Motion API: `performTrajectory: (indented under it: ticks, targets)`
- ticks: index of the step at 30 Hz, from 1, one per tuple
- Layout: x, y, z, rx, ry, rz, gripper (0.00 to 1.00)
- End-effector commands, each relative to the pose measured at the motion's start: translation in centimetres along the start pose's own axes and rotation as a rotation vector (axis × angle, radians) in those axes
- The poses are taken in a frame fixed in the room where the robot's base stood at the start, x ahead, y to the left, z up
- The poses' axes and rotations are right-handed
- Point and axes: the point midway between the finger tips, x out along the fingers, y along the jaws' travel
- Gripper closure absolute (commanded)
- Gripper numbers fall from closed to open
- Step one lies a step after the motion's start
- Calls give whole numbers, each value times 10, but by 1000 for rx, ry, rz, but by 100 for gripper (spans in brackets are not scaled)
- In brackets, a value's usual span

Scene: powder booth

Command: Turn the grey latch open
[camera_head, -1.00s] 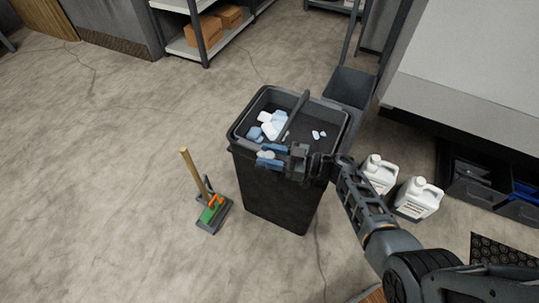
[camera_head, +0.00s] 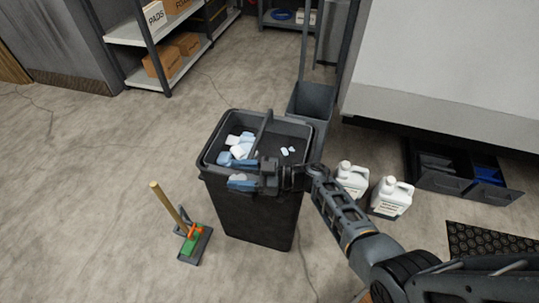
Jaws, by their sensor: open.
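I cannot make out the grey latch for certain in the head view. A tall black bin (camera_head: 255,215) stands upright on the floor with an open top. My gripper (camera_head: 240,173) is at the bin's near rim, pointing left, with its two blue-tipped fingers apart. It looks empty. My gripper and wrist hide part of the near rim, and I cannot tell whether the fingers touch it. White and pale blue scraps (camera_head: 238,146) lie inside.
A wooden-handled brush with a dustpan (camera_head: 195,243) stands left of the bin. White jugs (camera_head: 390,198) stand to its right, near my arm. A grey booth (camera_head: 440,70) and low drawers (camera_head: 455,170) are at right. Shelves (camera_head: 150,75) stand behind. The left floor is clear.

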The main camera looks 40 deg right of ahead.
Motion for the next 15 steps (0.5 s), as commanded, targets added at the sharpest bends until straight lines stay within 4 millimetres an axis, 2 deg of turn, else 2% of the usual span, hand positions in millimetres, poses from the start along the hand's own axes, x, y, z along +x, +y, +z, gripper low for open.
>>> performTrajectory:
  ticks: [2,15]
  targets:
    - [0,0,-20,-4,0,0,40]
    - [-82,17,-68,-2,0,4,40]
